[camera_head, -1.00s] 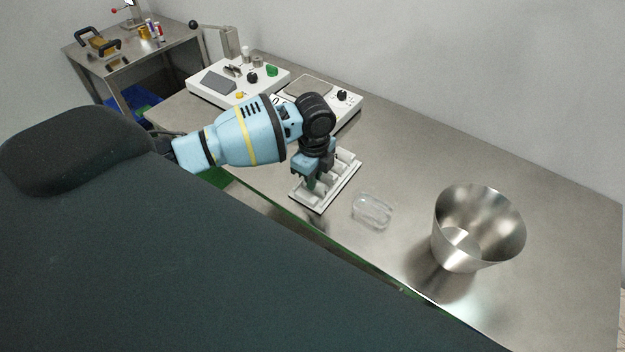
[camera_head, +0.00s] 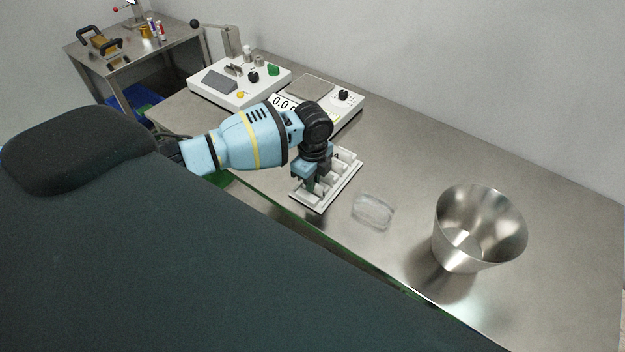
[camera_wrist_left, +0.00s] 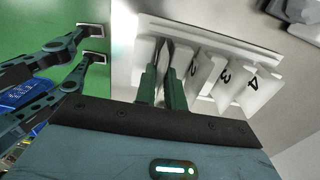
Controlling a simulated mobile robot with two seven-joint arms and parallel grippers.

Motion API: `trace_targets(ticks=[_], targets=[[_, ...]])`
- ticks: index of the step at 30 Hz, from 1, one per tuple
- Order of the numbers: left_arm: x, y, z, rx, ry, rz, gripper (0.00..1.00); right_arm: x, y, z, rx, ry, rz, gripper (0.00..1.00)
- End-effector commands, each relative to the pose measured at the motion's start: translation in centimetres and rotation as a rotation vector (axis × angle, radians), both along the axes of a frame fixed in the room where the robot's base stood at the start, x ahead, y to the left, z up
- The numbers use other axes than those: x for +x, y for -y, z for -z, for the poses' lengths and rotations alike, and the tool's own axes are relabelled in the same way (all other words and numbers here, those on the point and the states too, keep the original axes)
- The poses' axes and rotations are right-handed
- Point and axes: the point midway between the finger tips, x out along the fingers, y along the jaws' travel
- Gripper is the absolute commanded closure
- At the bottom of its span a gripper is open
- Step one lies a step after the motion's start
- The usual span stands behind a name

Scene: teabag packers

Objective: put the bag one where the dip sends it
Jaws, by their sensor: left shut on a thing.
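My left gripper (camera_head: 312,184) is over the white rack (camera_head: 346,183) on the steel table. In the left wrist view its green fingers (camera_wrist_left: 163,88) point into the near end of the row and are shut on a thin white bag (camera_wrist_left: 163,55). That bag's face is mostly hidden by the fingers, so its number cannot be read. Next to it stand more white bags, among them bag three (camera_wrist_left: 225,76) and bag four (camera_wrist_left: 251,84), tilted in their slots. My right gripper is not seen.
A clear shallow dish (camera_head: 373,211) lies right of the rack. A steel bucket (camera_head: 480,228) stands farther right. Behind are a scale (camera_head: 345,95) reading about 0.0 and a white machine (camera_head: 238,85) with knobs and a lever. A side table (camera_head: 125,62) is at back left.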

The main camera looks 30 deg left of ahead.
Motion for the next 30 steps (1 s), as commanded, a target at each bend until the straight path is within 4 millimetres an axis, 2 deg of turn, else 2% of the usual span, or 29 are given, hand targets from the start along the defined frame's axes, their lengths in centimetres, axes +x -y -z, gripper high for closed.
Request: trace_targets(ticks=[3, 4, 9, 20, 23, 30], targets=[[0.0, 0.0, 0.4, 0.000, -0.002, 0.000, 1.00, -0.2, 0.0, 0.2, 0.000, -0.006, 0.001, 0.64], [0.0, 0.0, 0.5, 0.000, -0.002, 0.000, 0.88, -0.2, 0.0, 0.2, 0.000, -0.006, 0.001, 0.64], [0.0, 0.0, 0.4, 0.000, 0.000, 0.000, 0.67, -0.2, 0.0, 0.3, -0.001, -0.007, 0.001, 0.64], [0.1, 0.0, -0.3, 0.000, 0.003, 0.000, 0.67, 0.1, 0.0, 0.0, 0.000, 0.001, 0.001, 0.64], [0.1, 0.0, -1.4, 0.000, 0.004, -0.001, 0.67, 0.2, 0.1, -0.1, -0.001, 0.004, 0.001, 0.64], [0.1, 0.0, -6.2, 0.000, 0.005, 0.000, 0.67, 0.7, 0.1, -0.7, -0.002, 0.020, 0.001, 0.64]])
